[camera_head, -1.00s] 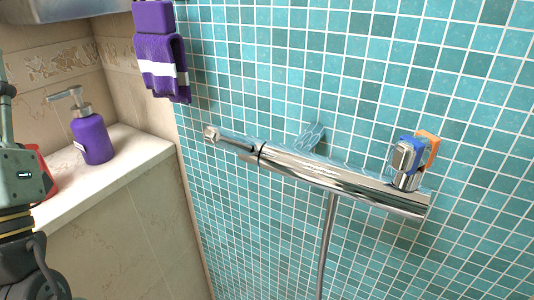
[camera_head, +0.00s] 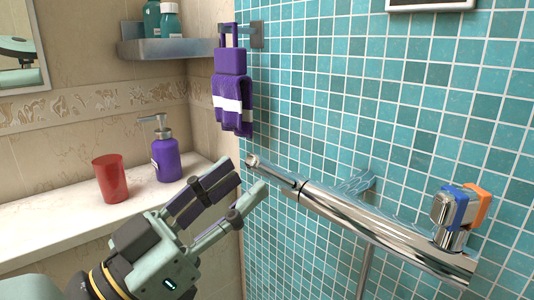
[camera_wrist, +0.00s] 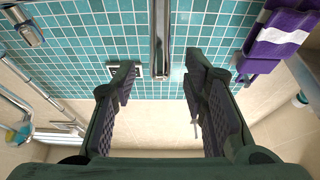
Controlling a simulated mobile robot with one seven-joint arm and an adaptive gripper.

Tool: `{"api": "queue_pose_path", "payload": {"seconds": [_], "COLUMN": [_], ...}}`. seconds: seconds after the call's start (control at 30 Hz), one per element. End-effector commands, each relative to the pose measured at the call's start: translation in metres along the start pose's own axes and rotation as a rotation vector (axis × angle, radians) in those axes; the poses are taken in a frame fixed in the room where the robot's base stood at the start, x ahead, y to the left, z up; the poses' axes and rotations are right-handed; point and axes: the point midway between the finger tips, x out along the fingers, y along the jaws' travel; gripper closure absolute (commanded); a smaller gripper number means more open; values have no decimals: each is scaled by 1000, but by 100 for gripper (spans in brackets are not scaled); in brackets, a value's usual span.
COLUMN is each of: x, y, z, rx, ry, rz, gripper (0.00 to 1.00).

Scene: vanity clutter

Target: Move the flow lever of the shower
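The shower mixer is a chrome bar (camera_head: 385,228) on the teal tiled wall. A slim chrome lever (camera_head: 272,173) with a rounded tip sticks out of its left end; I take it for the flow lever. My gripper (camera_head: 246,177) is open and empty, just left of and below the lever tip. In the wrist view, a chrome bar with a narrow end, seemingly the lever (camera_wrist: 160,45), lies beyond the gap between the open fingers of my gripper (camera_wrist: 161,72). I see no contact. A chrome knob with blue and orange parts (camera_head: 459,207) stands at the bar's right end.
A purple towel (camera_head: 232,95) hangs above the lever, also at right in the wrist view (camera_wrist: 275,40). A red cup (camera_head: 110,180) and purple soap dispenser (camera_head: 166,160) stand on the ledge (camera_head: 30,225). A shelf with bottles (camera_head: 170,48) is above. A pipe drops below the bar.

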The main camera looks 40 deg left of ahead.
Motion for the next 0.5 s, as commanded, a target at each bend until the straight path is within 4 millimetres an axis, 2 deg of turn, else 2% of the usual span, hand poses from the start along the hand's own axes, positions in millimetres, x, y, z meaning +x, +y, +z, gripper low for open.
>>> {"api": "queue_pose_path", "payload": {"seconds": [0.03, 0.2, 0.33, 0.5], "x": [12, 39, 51, 56], "y": [1, 0, 0, 0], "z": [-3, -2, -2, -1], "rx": [-1, 0, 0, 1], "ry": [0, -1, 1, 2], "rz": [3, 1, 1, -1], "gripper": [60, 60, 60, 60]}}
